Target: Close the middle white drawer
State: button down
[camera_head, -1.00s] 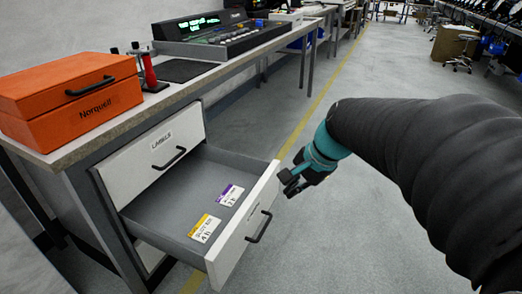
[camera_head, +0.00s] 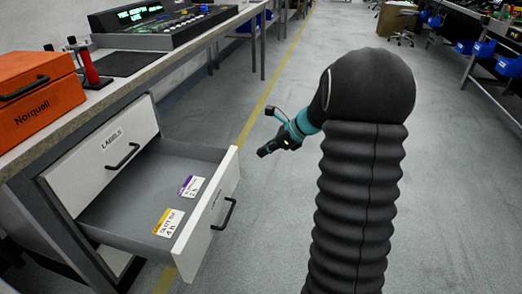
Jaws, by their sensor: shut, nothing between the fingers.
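The middle white drawer (camera_head: 208,215) is pulled far out of the workbench, with its white front facing right and a black handle (camera_head: 224,214) on it. Its grey inside holds a yellow-edged card (camera_head: 168,223) and a purple-edged card (camera_head: 192,187). My gripper (camera_head: 264,152) is shut and empty. In the picture it is to the right of the drawer front's far end, apart from it, with its tip pointing left and down.
The top drawer marked LABELS (camera_head: 112,150) is shut. An orange box (camera_head: 36,97), a red-handled tool (camera_head: 88,66) and a console (camera_head: 165,25) stand on the bench. The grey floor (camera_head: 270,230) right of the drawer is clear.

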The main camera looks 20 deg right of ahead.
aim_at(230, 163)
jog(key=x, duration=0.3)
jog(key=r+x, duration=0.1)
jog(key=x, duration=0.2)
jog(key=a+x, duration=0.1)
jog(key=x, duration=0.2)
jog(key=shift+w+a+r, duration=0.1)
jog(key=shift+w+a, duration=0.1)
jog(key=shift+w, duration=0.25)
jog(key=shift+w+a, duration=0.35)
jog(key=shift+a, duration=0.15)
jog(key=shift+w, duration=0.1)
